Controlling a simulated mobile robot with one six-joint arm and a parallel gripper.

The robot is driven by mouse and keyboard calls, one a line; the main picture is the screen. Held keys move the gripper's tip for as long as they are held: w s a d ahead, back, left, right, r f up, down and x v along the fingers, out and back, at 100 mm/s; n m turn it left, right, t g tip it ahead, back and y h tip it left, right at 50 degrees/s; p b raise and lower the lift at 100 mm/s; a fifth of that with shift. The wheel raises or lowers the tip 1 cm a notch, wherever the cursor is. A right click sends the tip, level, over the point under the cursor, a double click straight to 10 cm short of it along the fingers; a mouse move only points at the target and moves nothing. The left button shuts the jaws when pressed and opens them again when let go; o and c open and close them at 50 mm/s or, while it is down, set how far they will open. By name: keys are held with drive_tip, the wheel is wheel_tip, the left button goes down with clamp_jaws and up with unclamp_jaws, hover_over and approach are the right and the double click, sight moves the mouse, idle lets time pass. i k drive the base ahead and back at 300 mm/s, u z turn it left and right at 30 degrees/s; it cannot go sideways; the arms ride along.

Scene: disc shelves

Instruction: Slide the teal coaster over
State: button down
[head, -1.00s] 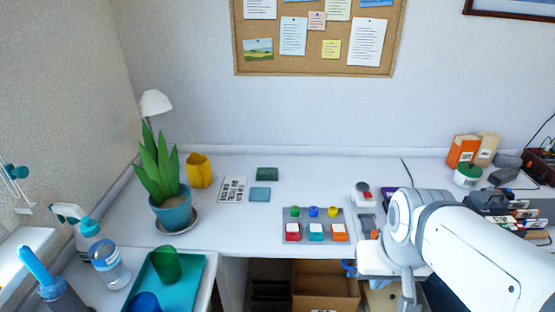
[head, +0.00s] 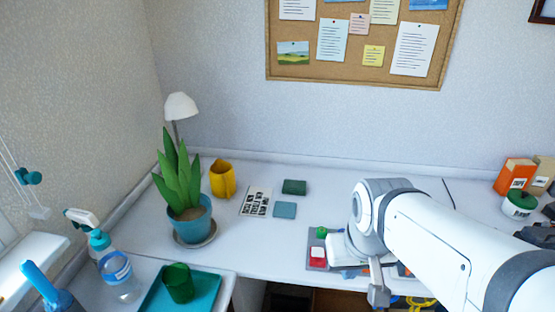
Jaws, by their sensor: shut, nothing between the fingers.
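The teal coaster (head: 285,210) is a flat, light blue-teal square lying on the white desk, just right of a printed card. A dark green square block (head: 294,187) lies just behind it, apart from it. My white arm reaches in from the right, and its bent joint is to the right of the coaster, well apart from it. I cannot make out my gripper's fingers; the far end of the arm is hidden behind its own links.
The printed card (head: 256,201), yellow cup (head: 222,180) and potted plant (head: 190,207) stand left of the coaster. A button panel (head: 313,236) is in front to the right, partly covered by my arm. The desk right of the coaster is clear up to my arm.

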sight(282, 209)
drive_tip(key=z, duration=0.35)
drive_tip(key=i, duration=0.85)
drive_tip(key=z, duration=0.15)
